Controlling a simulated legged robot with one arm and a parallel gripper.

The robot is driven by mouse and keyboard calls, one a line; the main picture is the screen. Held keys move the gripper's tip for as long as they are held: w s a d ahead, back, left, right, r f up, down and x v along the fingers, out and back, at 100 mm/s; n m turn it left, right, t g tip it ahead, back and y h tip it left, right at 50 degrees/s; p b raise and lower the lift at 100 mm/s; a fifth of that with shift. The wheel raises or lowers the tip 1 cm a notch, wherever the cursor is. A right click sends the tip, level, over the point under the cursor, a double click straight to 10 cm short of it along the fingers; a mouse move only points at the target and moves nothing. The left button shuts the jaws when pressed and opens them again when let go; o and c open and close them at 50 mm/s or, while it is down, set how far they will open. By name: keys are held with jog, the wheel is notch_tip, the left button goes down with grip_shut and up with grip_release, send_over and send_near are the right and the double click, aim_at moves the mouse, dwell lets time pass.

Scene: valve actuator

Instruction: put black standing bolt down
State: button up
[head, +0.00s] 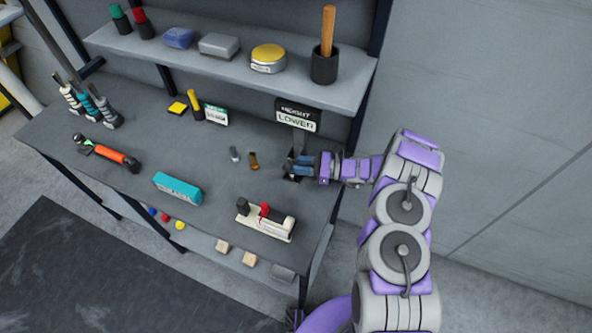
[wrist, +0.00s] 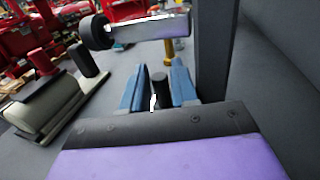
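My gripper (head: 296,167) is low over the right end of the grey workbench, just below the height sign. In the wrist view its two blue fingers (wrist: 160,84) stand apart. A dark upright cylinder, the black bolt (wrist: 161,91), is between them, with narrow gaps showing at its sides. The lower part of the bolt is hidden by my gripper's body, so I cannot tell whether it rests on the bench. In the head view the bolt cannot be clearly made out from the gripper.
A silver bolt (head: 235,154) and a brass bolt (head: 254,161) stand left of my gripper. A cream device with a red part (head: 265,220) lies nearer. The sign (head: 298,117) and its post are close behind. A shelf (head: 225,65) overhangs the back.

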jog(key=shift+a, duration=0.7)
jog(key=shift+c, duration=0.2)
jog(key=shift+d, duration=0.15)
jog(key=c, duration=0.5)
jog(key=shift+d, duration=0.15)
grip_shut()
jog(key=shift+r, duration=0.1)
